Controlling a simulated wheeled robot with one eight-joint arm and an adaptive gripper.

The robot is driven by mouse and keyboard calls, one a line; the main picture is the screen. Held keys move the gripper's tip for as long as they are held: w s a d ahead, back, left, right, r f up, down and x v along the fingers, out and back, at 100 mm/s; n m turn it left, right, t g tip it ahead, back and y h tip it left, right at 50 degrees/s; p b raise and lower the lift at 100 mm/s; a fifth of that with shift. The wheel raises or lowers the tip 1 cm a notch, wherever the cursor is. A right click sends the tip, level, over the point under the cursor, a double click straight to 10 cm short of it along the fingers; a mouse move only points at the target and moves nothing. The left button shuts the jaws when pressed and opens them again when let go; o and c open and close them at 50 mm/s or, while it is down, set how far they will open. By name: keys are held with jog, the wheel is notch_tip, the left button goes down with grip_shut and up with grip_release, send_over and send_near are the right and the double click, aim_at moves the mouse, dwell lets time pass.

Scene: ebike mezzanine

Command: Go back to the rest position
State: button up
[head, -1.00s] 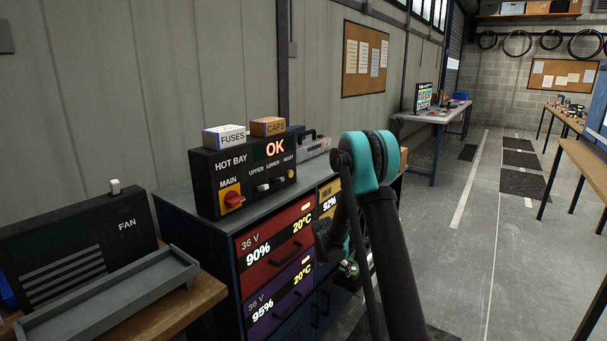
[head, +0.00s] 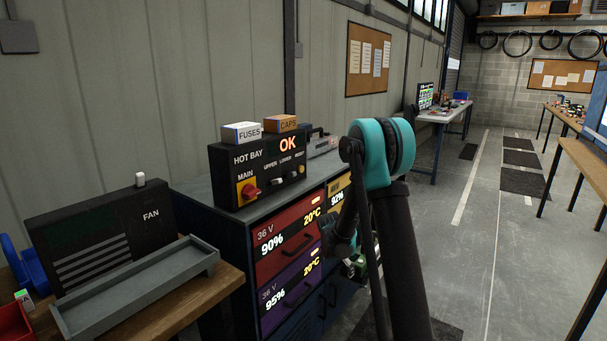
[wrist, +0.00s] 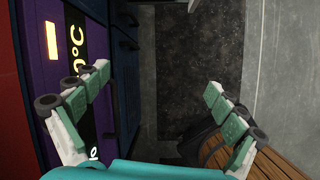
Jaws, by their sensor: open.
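My gripper (wrist: 157,85) is open in the wrist view, its two green-padded fingers spread wide with nothing between them. The purple drawer front (wrist: 72,15) is close beside its left finger. A dark mat (wrist: 190,50) on the floor lies beyond the fingers. In the head view my arm stands in front of the right end of the battery cabinet (head: 222,275), and the gripper itself is mostly hidden behind the arm. The hot bay box (head: 225,170) on the cabinet shows OK, with a red MAIN knob (head: 249,190).
The FAN box (head: 85,235) and a grey tray (head: 135,290) stand on a wooden bench at the left. FUSES (head: 242,132) and CAPS (head: 281,123) boxes sit on the hot bay box. A slatted wooden thing (wrist: 225,155) is below the right finger. Open floor (head: 485,240) lies to the right.

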jog(key=s+d+r+m+y, duration=0.1)
jog(key=s+d+r+m, duration=0.1)
jog(key=s+r+m, duration=0.5)
jog(key=s+d+r+m, duration=0.25)
jog(key=s+m, duration=0.25)
jog(key=s, duration=0.3)
jog(key=s+d+m+y, duration=0.1)
jog(key=s+m, duration=1.3)
jog(key=s, duration=0.6)
jog(key=shift+s+r+t, duration=0.15)
jog(key=shift+r+t, duration=0.15)
jog(key=shift+r, duration=0.1)
